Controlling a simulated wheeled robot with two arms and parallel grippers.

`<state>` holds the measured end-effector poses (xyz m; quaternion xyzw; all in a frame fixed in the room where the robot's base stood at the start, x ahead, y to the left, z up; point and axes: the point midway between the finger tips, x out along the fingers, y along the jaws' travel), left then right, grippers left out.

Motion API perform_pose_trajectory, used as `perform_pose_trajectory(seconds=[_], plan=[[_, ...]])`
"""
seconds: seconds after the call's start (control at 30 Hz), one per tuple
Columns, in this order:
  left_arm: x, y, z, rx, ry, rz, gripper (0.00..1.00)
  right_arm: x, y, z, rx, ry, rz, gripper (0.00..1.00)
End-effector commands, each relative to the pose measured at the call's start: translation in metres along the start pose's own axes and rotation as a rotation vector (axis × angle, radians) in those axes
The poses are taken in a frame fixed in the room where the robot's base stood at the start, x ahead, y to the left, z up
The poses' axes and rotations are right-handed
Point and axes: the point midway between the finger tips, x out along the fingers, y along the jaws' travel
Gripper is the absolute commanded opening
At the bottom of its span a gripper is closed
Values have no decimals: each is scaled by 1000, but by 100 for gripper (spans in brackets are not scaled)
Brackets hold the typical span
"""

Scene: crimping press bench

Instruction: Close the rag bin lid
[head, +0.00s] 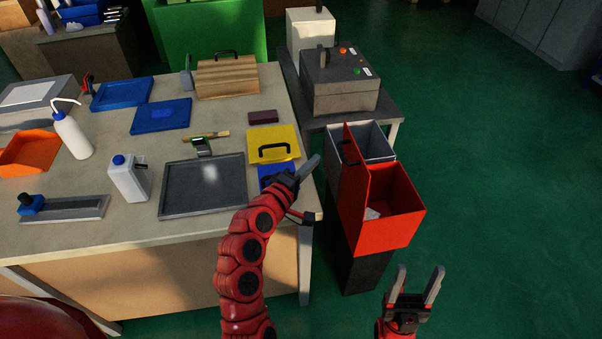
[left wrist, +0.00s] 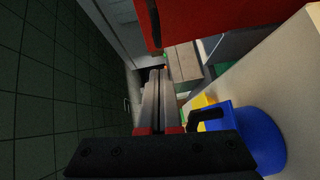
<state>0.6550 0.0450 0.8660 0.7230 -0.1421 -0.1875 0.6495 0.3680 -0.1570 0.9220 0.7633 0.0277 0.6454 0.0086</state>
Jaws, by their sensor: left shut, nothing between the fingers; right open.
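The red rag bin (head: 388,229) stands on the floor right of the workbench, open at the top, with something pale inside. Its red lid (head: 355,187) stands upright along the bin's left side, with a dark handle near its top. The lid also shows as a red panel at the top of the left wrist view (left wrist: 220,18). My left gripper (head: 314,162) is shut and empty, over the bench's right edge, left of the lid and apparently apart from it. Its fingers point toward the back in the left wrist view (left wrist: 154,78). My right gripper (head: 419,272) is open and empty, in front of the bin.
A grey bin (head: 377,141) stands directly behind the red bin. A grey machine (head: 338,85) sits on a stand beyond it. A yellow bin or tray with a black handle (head: 273,140) lies near my left gripper on the workbench (head: 130,205). Green floor right of the bins is clear.

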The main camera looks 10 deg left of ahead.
Motion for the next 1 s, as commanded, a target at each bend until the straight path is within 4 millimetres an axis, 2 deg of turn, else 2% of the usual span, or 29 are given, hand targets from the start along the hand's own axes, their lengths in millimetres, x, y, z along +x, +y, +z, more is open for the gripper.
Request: perform_pose_trajectory(seconds=[0.1, 0.2, 0.33, 0.83, 1.0], plan=[[22, 2, 3, 2, -5, -2, 0, 4, 0, -1, 0, 0, 0, 62], [32, 1, 16, 1, -6, -2, 0, 8, 0, -1, 0, 0, 0, 62], [41, 0, 25, -1, -3, -1, 0, 10, 0, -2, 0, 0, 0, 62], [45, 1, 28, 2, 0, -1, 0, 11, 0, -2, 0, 0, 0, 62], [43, 5, 26, 19, 1, -18, 0, 19, 1, -3, 0, 0, 0, 62]])
